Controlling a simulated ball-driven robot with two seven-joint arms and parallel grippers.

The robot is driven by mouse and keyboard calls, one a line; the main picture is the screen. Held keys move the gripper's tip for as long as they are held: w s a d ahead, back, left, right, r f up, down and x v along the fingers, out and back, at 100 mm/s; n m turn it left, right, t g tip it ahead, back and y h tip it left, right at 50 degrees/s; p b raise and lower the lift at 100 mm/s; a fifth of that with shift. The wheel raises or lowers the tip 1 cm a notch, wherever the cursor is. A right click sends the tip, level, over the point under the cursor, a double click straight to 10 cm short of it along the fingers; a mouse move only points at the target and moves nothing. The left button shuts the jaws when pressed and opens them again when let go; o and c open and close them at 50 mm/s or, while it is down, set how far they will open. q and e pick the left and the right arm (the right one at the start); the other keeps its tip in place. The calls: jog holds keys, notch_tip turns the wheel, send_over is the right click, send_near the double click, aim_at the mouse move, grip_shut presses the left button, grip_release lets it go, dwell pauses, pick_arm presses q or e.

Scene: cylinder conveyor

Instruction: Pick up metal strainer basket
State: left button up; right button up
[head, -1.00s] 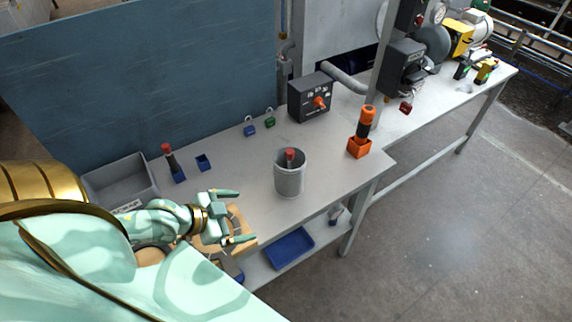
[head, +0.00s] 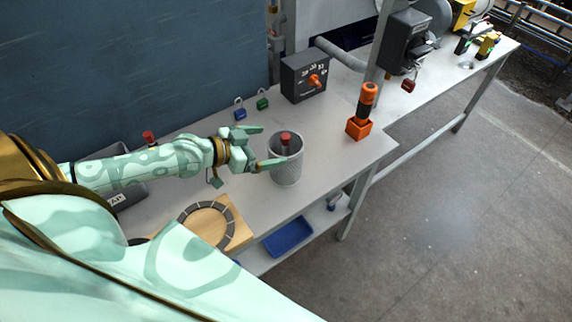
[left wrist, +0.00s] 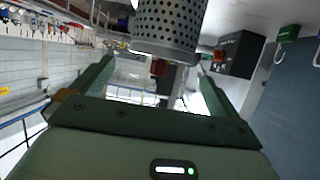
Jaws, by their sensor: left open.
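The metal strainer basket (head: 287,172) stands upright on the grey bench, a grey perforated cylinder with a red-topped object (head: 286,139) inside. It also shows in the left wrist view (left wrist: 168,30), at the top between the finger lines. My left gripper (head: 272,146) is open and empty at the basket's left side, fingers pointing toward it near rim height. One finger overlaps the basket's near-left rim in the head view; I cannot tell if it touches. My right gripper is not in view.
A wooden board with a dark ring (head: 236,225) lies left of the basket. A black control box (head: 304,78), padlocks (head: 240,112) and an orange holder with a tool (head: 360,125) stand on the bench. A blue tray (head: 288,237) sits on the lower shelf.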

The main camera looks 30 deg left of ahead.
aim_at(280, 144)
pick_arm(q)
jog(key=x, duration=0.2)
jog(key=b+x, duration=0.1)
jog(key=x, duration=0.2)
jog(key=shift+w+f, duration=0.15)
jog(key=shift+f, duration=0.25)
jog(key=c, duration=1.2)
jog(key=shift+c, duration=0.5)
jog(key=shift+a+r, duration=0.1)
jog(key=shift+r, duration=0.05)
